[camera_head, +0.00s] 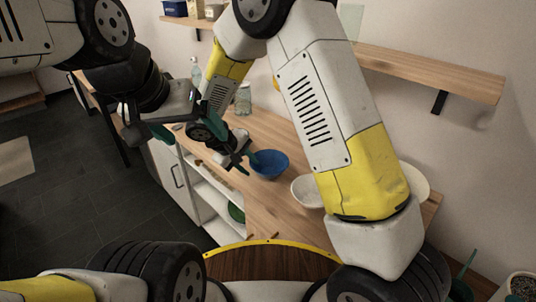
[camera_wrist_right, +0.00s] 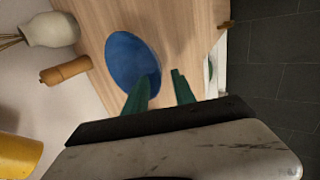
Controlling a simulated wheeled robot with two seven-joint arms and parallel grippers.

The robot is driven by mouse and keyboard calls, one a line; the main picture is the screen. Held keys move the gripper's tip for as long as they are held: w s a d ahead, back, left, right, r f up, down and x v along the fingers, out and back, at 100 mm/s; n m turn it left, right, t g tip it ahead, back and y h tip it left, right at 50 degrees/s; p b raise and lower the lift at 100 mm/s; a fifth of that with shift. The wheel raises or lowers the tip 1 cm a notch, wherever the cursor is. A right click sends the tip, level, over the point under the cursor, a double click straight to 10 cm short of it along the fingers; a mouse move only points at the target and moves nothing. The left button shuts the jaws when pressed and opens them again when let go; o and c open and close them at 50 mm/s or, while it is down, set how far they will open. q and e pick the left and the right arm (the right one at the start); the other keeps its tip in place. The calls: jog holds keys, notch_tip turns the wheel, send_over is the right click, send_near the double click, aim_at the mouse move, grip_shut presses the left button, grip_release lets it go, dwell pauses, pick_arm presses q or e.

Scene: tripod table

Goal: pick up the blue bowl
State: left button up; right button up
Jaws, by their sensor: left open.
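The blue bowl (camera_head: 270,165) stands upright on the wooden table, and it also shows in the right wrist view (camera_wrist_right: 132,58). My right gripper (camera_head: 243,160) is at the bowl's left side in the head view. In the right wrist view its green fingers (camera_wrist_right: 161,92) are apart, with one finger overlapping the bowl's rim and the other outside it over bare wood. Contact with the bowl cannot be made out. My left gripper (camera_head: 165,126) is open and empty, left of the table and away from the bowl.
A white bowl (camera_head: 307,192) stands right of the blue bowl, partly behind my arm. A glass jar (camera_head: 243,98) is further back. In the right wrist view a white vase (camera_wrist_right: 50,29) and a wooden mill (camera_wrist_right: 66,70) stand beyond the bowl. A wall shelf (camera_head: 430,75) runs above.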

aim_at(253, 168)
jog(key=x, duration=0.4)
jog(key=shift+d, duration=0.2)
grip_shut()
jog(key=shift+s, duration=0.1)
dwell(1.1)
